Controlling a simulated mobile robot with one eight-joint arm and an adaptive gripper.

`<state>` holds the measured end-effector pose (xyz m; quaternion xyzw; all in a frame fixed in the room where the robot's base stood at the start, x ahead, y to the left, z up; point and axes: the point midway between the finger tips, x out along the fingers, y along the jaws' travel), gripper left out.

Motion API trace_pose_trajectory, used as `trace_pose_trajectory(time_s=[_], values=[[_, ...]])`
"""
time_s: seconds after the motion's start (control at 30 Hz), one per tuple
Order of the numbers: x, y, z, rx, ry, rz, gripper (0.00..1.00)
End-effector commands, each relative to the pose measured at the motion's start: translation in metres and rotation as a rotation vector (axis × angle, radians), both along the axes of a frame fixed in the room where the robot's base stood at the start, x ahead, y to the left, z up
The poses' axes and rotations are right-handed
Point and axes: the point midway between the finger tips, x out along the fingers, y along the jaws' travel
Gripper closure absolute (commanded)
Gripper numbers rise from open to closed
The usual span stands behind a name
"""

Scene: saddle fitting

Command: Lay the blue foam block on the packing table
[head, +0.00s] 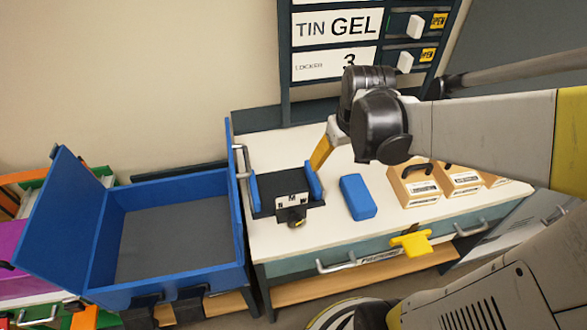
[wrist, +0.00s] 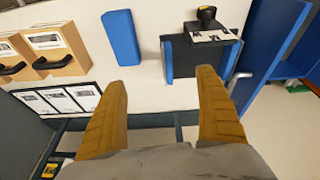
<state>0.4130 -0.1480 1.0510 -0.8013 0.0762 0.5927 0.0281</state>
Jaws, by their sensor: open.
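The blue foam block (head: 357,197) lies flat on the white top of the packing table (head: 290,240), between a black holder with blue side walls and the wooden boxes. In the wrist view the blue foam block (wrist: 121,38) lies beyond my left finger, apart from it. My gripper (head: 322,153) is over the back of the table in the head view, with only part of a yellow finger showing. In the wrist view my gripper (wrist: 160,80) is open, with bare white table between its two fingers and nothing held.
The black holder with blue walls (head: 262,209) carries a labelled plate and black knob. Wooden boxes with black handles (head: 414,185) stand to the right. A large open blue case (head: 165,180) is left of the table. A cabinet (head: 335,40) rises behind.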

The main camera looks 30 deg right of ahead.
Motion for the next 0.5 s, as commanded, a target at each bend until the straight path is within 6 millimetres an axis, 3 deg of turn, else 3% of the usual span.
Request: trace_pose_trajectory(time_s=[0.03, 0.2, 0.33, 0.5], values=[[-0.006, 0.026, 0.013, -0.008, -0.038, 0.029, 0.17], [-0.024, 0.093, 0.046, -0.012, -0.177, 0.097, 0.17], [-0.04, 0.126, 0.058, 0.001, -0.258, 0.136, 0.17], [-0.051, 0.146, 0.064, 0.016, -0.314, 0.161, 0.17]])
